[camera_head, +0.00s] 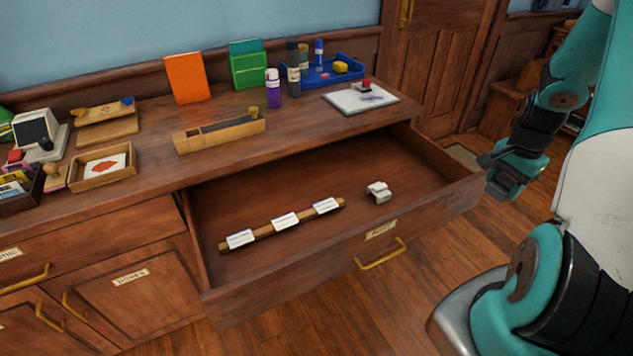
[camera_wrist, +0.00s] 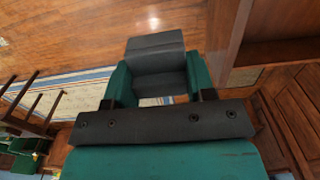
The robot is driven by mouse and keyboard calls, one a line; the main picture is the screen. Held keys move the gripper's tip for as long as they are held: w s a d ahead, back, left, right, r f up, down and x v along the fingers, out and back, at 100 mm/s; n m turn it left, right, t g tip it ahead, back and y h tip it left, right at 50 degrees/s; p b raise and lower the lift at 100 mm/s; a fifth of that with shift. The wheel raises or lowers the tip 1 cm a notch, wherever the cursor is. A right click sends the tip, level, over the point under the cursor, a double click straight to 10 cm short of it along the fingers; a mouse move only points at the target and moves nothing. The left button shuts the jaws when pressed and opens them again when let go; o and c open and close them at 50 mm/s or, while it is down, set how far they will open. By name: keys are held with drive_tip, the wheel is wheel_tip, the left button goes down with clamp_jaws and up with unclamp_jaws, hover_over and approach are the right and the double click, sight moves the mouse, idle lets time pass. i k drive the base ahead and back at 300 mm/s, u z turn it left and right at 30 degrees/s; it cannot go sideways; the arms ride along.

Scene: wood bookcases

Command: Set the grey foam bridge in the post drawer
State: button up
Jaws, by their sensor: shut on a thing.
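My gripper (camera_head: 508,178) hangs at the right, just beyond the open drawer's right front corner. In the wrist view its two green fingers (camera_wrist: 158,92) are shut on a dark grey, stepped block, the grey foam bridge (camera_wrist: 156,62). In the head view the block is small and mostly lost against the dark gripper. The post drawer (camera_head: 325,258) is pulled out, with a label and a brass handle on its front. Inside it lie a wooden strip (camera_head: 262,232) with several white tags and a small light grey piece (camera_head: 379,192).
The dresser top (camera_head: 325,140) above holds a long wooden tray (camera_head: 220,133), a purple bottle (camera_head: 273,88), a blue tray (camera_head: 335,72) and a white pad (camera_head: 360,98). The drawer's back and right floor are bare. Its raised right wall (camera_head: 437,152) stands near my gripper.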

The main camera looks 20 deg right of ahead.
sight(410, 183)
drive_tip(key=i, duration=0.95)
drive_tip(key=z, duration=0.05)
